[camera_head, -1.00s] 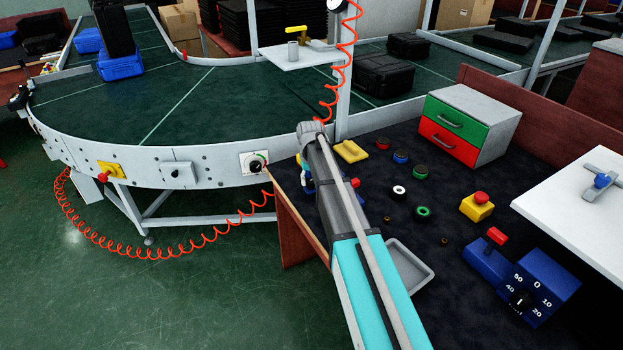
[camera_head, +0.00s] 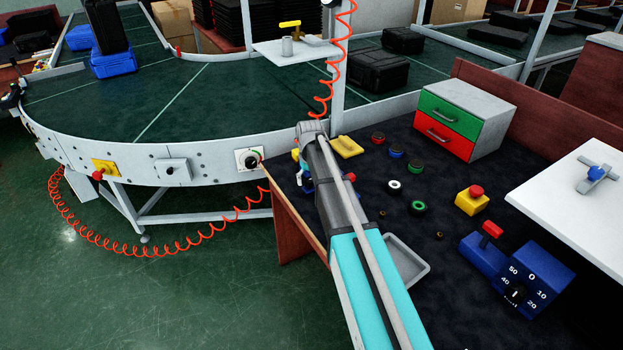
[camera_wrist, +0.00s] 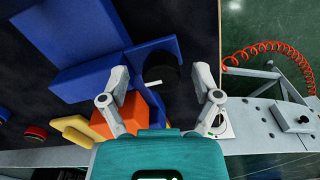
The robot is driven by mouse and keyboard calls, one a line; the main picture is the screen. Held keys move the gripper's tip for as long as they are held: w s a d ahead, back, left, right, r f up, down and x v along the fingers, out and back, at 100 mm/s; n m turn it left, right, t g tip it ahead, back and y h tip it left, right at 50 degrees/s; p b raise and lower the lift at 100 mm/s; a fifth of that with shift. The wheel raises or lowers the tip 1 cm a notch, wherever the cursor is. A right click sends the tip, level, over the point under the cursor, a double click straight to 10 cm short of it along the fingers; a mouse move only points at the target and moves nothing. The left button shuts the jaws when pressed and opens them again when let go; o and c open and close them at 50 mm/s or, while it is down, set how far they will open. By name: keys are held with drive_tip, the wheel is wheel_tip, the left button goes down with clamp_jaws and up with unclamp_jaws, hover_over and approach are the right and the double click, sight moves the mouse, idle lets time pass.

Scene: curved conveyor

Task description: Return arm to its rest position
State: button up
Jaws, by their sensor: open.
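My arm (camera_head: 345,220) reaches from the bottom of the head view over the dark workbench toward its left edge. My gripper is mostly hidden behind the arm there. In the wrist view my gripper (camera_wrist: 160,76) is open, its two fingers apart. Nothing is held between them. A blue block with a black knob (camera_wrist: 160,73) shows between and beyond the fingers. An orange block (camera_wrist: 118,115) lies low beside the left finger, and I cannot tell whether they touch.
A curved green conveyor (camera_head: 180,100) borders the bench, with a coiled red hose (camera_head: 180,248). The bench (camera_head: 345,270) holds a drawer box (camera_head: 465,118), a grey tray (camera_head: 405,260), an emergency button (camera_head: 472,200) and a blue dial box (camera_head: 535,280). A white table (camera_head: 580,210) stands at right.

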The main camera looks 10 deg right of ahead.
drive_tip(key=s+r+p, duration=0.4)
drive_tip(key=s, duration=0.9)
drive_tip(key=s+r+p, duration=0.5)
drive_tip(key=s, duration=0.8)
drive_tip(key=shift+a+r+m, duration=0.2)
drive_tip(key=shift+m, duration=0.1)
